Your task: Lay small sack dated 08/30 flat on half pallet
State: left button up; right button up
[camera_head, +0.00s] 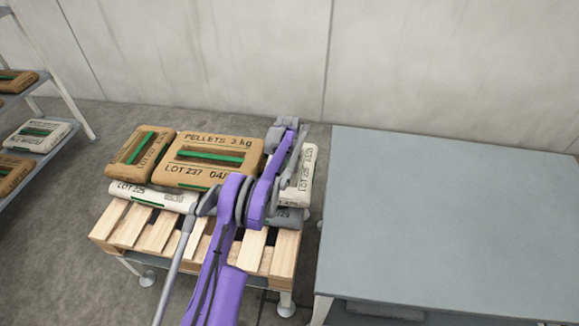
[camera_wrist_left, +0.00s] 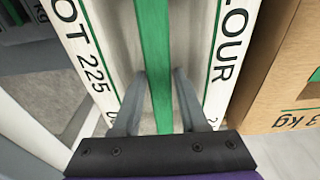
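A white flour sack with a green band and "LOT 225" lies on the right end of the half pallet (camera_head: 283,262). In the head view this white sack (camera_head: 306,172) is partly behind my arm; it fills the middle of the left wrist view (camera_wrist_left: 109,22). My left gripper (camera_wrist_left: 160,76) is over it, fingers apart, one on each side of the green band. I cannot tell whether they touch it. The sack's date is hidden by a finger. My right gripper is not in view.
A brown pellets sack (camera_head: 190,172) lies left of the white sack, with another brown sack (camera_head: 132,150) beyond it. White (camera_head: 150,196) and grey (camera_head: 288,219) sacks lie underneath. The pallet's front slats are bare. A clear grey table (camera_head: 450,230) stands right; a sack shelf (camera_head: 45,140) stands left.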

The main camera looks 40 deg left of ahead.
aim_at(289, 169)
pick_arm(q)
jog(key=shift+o, duration=1.1)
jog(key=shift+r, duration=0.1)
notch_tip(289, 169, up, 13)
jog(key=s+p, duration=0.1)
jog(key=p, duration=0.1)
jog(key=s+d+r+m, duration=0.1)
jog(key=s+d+r, duration=0.1)
jog(key=d+r, duration=0.3)
jog(key=s+d+r+m, duration=0.1)
jog(key=s+d+r, duration=0.2)
jog(key=d, duration=0.4)
jog(key=s+d+r+m+t, duration=0.2)
jog(key=s+d+t, duration=0.1)
jog(key=s+d, duration=1.45)
jog(key=s+d+f+m, duration=0.1)
jog(key=s+f, duration=0.1)
jog(key=s, duration=0.4)
jog(key=s+d+f, duration=0.1)
jog(key=s+f, duration=0.2)
jog(key=s, duration=0.4)
jog(key=shift+d+f+m+t+h, duration=0.2)
jog(key=shift+d+m+t+h, duration=0.1)
jog(key=shift+m, duration=0.1)
